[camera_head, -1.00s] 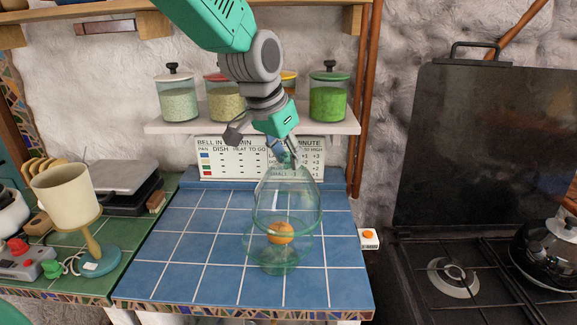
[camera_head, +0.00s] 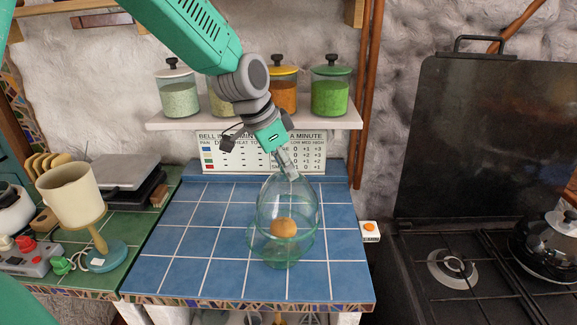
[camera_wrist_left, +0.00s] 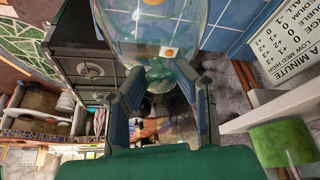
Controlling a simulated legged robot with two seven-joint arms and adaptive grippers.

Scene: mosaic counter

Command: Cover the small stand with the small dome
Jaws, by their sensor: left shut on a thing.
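The small dome (camera_head: 288,197) is a clear bell-shaped glass cover, upright over the small stand. The small stand (camera_head: 285,263) is greenish glass and stands on the blue tiled counter, with a round orange-brown item (camera_head: 283,228) on its plate. The item shows inside the dome. My left gripper (camera_head: 287,172) points down and is shut on the dome's top knob; the dome also shows in the left wrist view (camera_wrist_left: 150,25), with the knob between the fingers (camera_wrist_left: 163,76). I cannot tell whether the dome's rim touches the plate. My right gripper is not in view.
A shelf (camera_head: 250,121) with several lidded jars and a printed sign (camera_head: 230,150) are behind the arm. A cream cup-shaped lamp (camera_head: 72,195) stands left on green tiles. A black stove (camera_head: 470,265) is at right. The blue tiles (camera_head: 190,240) left of the stand are clear.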

